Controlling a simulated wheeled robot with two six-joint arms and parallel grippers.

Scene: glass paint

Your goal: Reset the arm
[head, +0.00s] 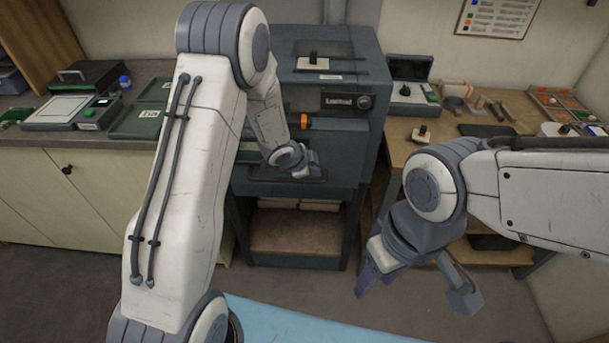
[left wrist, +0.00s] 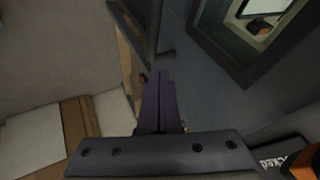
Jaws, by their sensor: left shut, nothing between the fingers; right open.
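My left arm reaches up and over from the bottom left. Its gripper (head: 314,170) is at the front of the dark blue-grey cabinet (head: 350,150); whether it touches the cabinet cannot be told. In the left wrist view the left gripper's purple fingers (left wrist: 159,100) are together with nothing between them. My right gripper (head: 418,285) hangs open and empty, its two fingers spread wide, over the floor in front of the right-hand workbench.
The cabinet has a display (head: 340,101) and an orange knob (head: 304,121). The left counter (head: 130,132) carries green trays and a device. The right workbench (head: 398,140) holds tools and a box with a raised lid. Floor is open in front.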

